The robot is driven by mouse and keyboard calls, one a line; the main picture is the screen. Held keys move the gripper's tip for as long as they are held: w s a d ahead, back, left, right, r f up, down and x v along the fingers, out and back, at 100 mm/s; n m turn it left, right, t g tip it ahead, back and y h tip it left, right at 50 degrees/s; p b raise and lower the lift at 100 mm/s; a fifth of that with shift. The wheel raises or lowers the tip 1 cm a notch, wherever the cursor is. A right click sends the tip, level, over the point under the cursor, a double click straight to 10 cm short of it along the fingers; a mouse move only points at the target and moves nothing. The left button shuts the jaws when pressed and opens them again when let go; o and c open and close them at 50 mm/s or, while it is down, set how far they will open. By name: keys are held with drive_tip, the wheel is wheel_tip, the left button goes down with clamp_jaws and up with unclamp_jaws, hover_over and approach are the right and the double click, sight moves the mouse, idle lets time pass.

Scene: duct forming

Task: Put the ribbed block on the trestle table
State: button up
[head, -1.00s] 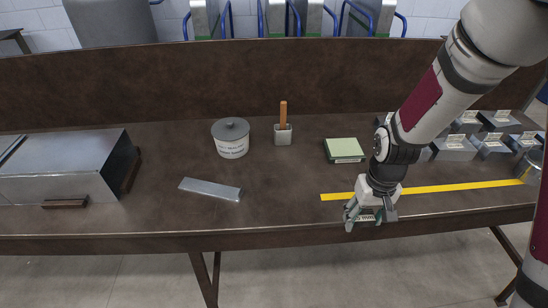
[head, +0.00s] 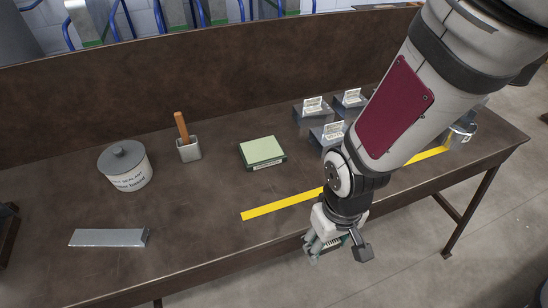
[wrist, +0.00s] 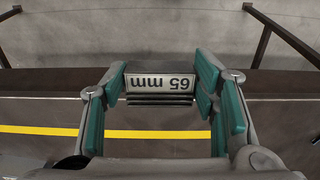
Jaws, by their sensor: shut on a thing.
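My gripper (head: 338,250) is shut on the ribbed block, a small dark piece with a white label reading "65 mm". In the wrist view the ribbed block (wrist: 160,88) sits between the green-padded fingers, its label upside down and dark ridges beside it. In the head view the fingers hide most of the block. The trestle table (head: 200,215) has a brown top and a raised back panel. My gripper is at the table's front edge, with the block held over or just outside that edge; I cannot tell its height.
A yellow strip (head: 285,203) crosses the top. Behind it are a green-topped box (head: 262,151), a grey holder (head: 189,150) with a wooden handle, a lidded tub (head: 126,168) and several labelled metal blocks (head: 312,113). A metal plate (head: 110,237) lies at left. The top between is clear.

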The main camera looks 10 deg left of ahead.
drive_tip(key=b, duration=0.2)
hover_over(312, 201)
drive_tip(key=shift+s+f, duration=0.1)
drive_tip(key=shift+f, duration=2.4)
drive_tip(key=shift+f, duration=0.15)
drive_tip(key=o, duration=1.5)
wheel_tip(312, 201, up, 12)
drive_tip(key=shift+r, duration=0.2)
